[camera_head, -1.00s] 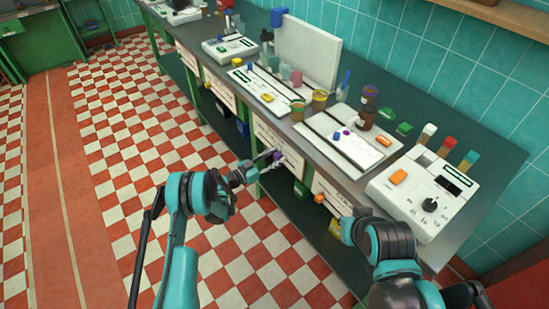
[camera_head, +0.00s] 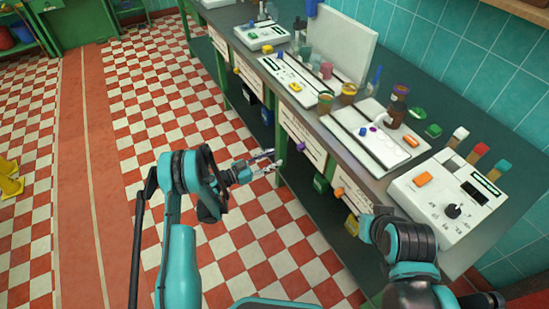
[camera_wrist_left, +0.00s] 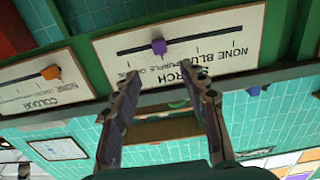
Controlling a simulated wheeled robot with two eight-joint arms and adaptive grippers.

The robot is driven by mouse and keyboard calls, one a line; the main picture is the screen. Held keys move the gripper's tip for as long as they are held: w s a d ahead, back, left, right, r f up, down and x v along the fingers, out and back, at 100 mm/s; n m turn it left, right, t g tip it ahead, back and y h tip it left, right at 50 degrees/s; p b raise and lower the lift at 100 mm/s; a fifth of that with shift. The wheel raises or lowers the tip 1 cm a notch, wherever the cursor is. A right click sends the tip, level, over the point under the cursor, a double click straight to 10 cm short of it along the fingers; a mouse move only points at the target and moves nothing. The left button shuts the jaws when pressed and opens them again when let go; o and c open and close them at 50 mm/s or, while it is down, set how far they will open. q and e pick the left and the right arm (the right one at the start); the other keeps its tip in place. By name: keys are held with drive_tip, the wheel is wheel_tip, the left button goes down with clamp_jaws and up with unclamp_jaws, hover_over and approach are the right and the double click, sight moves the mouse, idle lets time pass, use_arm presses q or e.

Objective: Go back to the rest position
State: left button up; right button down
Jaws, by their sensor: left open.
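My left gripper (camera_head: 275,161) is in front of the bench's green side, its two fingers spread apart with nothing between them. In the left wrist view its open fingers (camera_wrist_left: 160,88) point toward a white slider panel (camera_wrist_left: 220,22) with a purple knob (camera_wrist_left: 158,46), and a gap shows between them and the knob. In the head view the purple knob (camera_head: 301,146) sits just right of and above the fingertips. My right arm (camera_head: 402,242) is bent near the bench's front at lower right, and its gripper does not show.
The long bench carries a white console (camera_head: 450,198) with an orange switch, a white tray (camera_head: 350,125), jars and bottles. A second slider panel has an orange knob (camera_head: 339,192). The red and white checked floor (camera_head: 120,120) left of the bench is open.

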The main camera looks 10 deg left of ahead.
idle(0.3)
use_arm(q)
drive_tip(key=s+d+r+n+g+y, duration=0.1)
drive_tip(key=s+r+n+g+y, duration=0.35)
drive_tip(key=r, duration=1.25)
drive_tip(key=s+a+r+n+y, duration=0.1)
drive_tip(key=s+a+n+y, duration=0.1)
drive_tip(key=s, duration=0.7)
drive_tip(key=s+a+r+n+y, duration=0.1)
drive_tip(key=s+a+y, duration=0.3)
drive_tip(key=s, duration=0.5)
drive_tip(key=s+a+r+n+t+y, duration=0.1)
drive_tip(key=s+a+n+y, duration=0.2)
drive_tip(key=s, duration=0.7)
drive_tip(key=shift+r+y, duration=0.35)
drive_tip(key=shift+y, duration=0.2)
drive_tip(key=shift+s, duration=0.1)
